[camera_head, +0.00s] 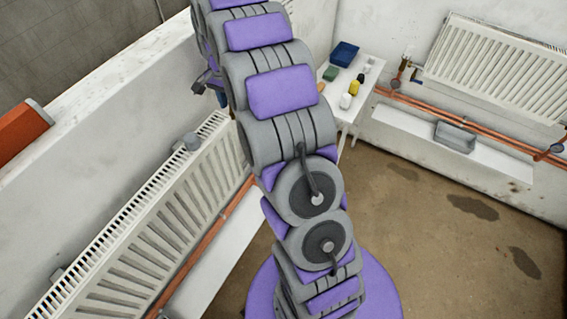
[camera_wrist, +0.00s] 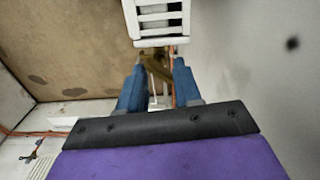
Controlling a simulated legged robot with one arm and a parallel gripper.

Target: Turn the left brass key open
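A brass key (camera_wrist: 158,68) shows in the wrist view, under the end of a white radiator (camera_wrist: 158,12). My gripper (camera_wrist: 158,72) is open, with its two blue fingers apart on either side of the key in the picture. I cannot tell whether the key lies between the fingertips or just beyond them, or whether they touch it. In the head view my arm crosses the middle and hides this key; the left radiator (camera_head: 150,215) runs along the left wall.
In the head view a second radiator (camera_head: 495,65) hangs on the right wall, with a brass valve (camera_head: 400,72) and copper pipes (camera_head: 480,130). A white table (camera_head: 342,107) holds a blue tray (camera_head: 344,53) and small items. A grey box (camera_head: 455,136) sits on the right ledge. The brown floor is stained.

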